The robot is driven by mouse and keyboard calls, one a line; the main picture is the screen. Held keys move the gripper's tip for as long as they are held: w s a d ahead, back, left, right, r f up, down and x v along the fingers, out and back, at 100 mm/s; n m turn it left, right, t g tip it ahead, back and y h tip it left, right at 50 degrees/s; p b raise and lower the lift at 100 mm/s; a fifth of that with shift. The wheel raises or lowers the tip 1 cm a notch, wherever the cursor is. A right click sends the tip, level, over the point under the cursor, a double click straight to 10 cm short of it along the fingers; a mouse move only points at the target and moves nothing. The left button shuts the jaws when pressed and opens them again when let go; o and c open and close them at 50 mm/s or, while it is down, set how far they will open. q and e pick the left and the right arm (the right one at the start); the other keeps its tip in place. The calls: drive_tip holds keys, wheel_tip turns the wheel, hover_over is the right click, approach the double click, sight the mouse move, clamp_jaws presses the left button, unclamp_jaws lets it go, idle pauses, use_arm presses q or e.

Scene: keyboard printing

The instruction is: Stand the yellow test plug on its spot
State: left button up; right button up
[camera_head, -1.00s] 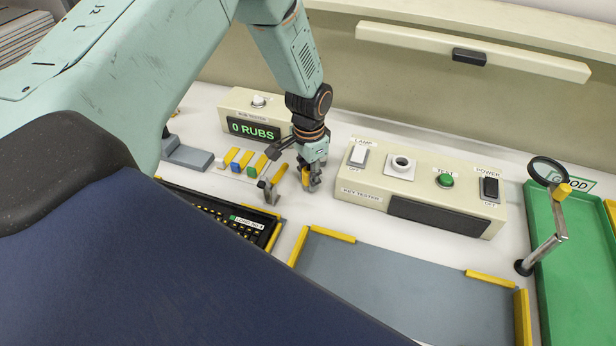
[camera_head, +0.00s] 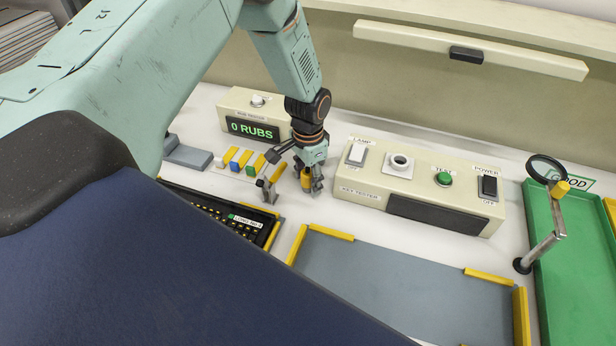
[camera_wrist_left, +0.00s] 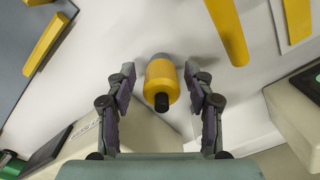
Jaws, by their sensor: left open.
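The yellow test plug (camera_head: 306,179) is on the white bench between the rub counter and the key tester. In the left wrist view, the yellow plug (camera_wrist_left: 162,76) shows its black tip towards the camera and a grey round part at its far end. It looks upright. My left gripper (camera_head: 310,186) is down around it. In the wrist view its fingers (camera_wrist_left: 160,77) are spread, one on each side, with a gap to the plug on both sides. I cannot make out the spot's marking. My right gripper is not in view.
The key tester (camera_head: 370,197) stands close on the right, the rub counter (camera_head: 231,104) behind left. A grey mat (camera_head: 400,280) lies in front. A magnifier (camera_head: 546,245) stands beside the green tray (camera_head: 580,300).

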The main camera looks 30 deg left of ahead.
sight(308, 173)
use_arm(q)
drive_tip(key=shift+r, duration=0.2)
wheel_tip(308, 173, up, 10)
drive_tip(key=shift+r, duration=0.2)
drive_tip(key=shift+a+r, duration=0.1)
drive_tip(key=shift+r, duration=0.65)
idle(0.4)
